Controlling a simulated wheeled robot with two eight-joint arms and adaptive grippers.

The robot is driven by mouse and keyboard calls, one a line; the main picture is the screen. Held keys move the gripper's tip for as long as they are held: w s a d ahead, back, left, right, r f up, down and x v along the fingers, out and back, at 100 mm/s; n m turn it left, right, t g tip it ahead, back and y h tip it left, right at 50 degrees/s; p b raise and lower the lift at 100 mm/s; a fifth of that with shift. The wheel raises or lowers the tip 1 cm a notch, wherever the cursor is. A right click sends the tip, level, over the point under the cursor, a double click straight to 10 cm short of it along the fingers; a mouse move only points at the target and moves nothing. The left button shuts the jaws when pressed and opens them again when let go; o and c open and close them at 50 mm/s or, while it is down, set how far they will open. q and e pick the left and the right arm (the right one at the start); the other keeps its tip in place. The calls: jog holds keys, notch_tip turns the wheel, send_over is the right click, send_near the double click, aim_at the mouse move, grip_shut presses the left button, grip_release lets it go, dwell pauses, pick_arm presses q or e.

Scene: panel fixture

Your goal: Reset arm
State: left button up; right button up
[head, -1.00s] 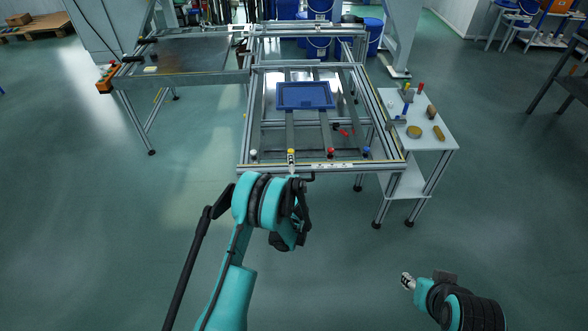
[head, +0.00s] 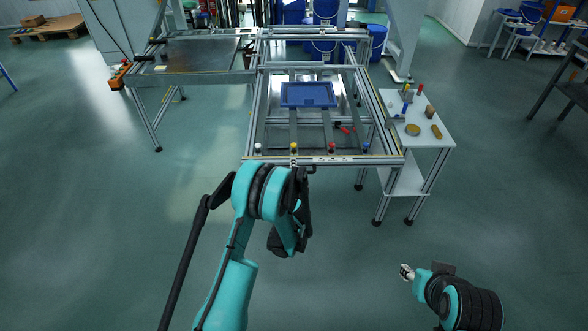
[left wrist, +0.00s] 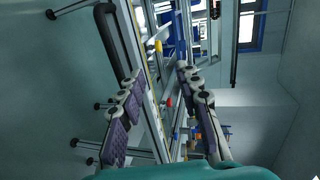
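My left arm comes up from the bottom of the head view, teal and black, and its bent wrist is at the front edge of the panel fixture (head: 335,160). The left gripper's fingers are mostly hidden behind the wrist there. In the left wrist view my left gripper (left wrist: 160,78) has its two fingers apart, with nothing held between them. The fixture's rails and a yellow knob (left wrist: 158,46) show beyond the fingers. My right gripper (head: 404,271) is low at the right in the head view, clear of the fixture, and too small to tell open from shut.
A blue tray (head: 308,94) lies on the fixture. Coloured knobs, including a red one (head: 331,147), line its front rail. A white side table (head: 428,143) with small parts stands to the right. Floor is open on both sides.

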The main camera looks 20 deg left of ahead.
dwell(0.3)
pick_arm(q)
jog(key=s+a+r+n+g, duration=0.1)
jog(key=s+r+n+g, duration=0.1)
jog(key=s+r+n, duration=0.35)
jog(key=s+a+r+n+g, duration=0.1)
jog(key=s+r+n+g, duration=0.1)
jog(key=s+r, duration=0.65)
jog(key=s+d+r+n+g+h, duration=0.1)
jog(key=s+d+n+h, duration=0.1)
jog(key=s, duration=1)
jog(key=s+d+r+n+g+h, duration=0.2)
jog(key=s+d+n+h, duration=0.1)
jog(key=s, duration=1)
jog(key=shift+d+r+n, duration=0.2)
jog(key=shift+d+n, duration=0.4)
jog(key=shift+n, duration=0.25)
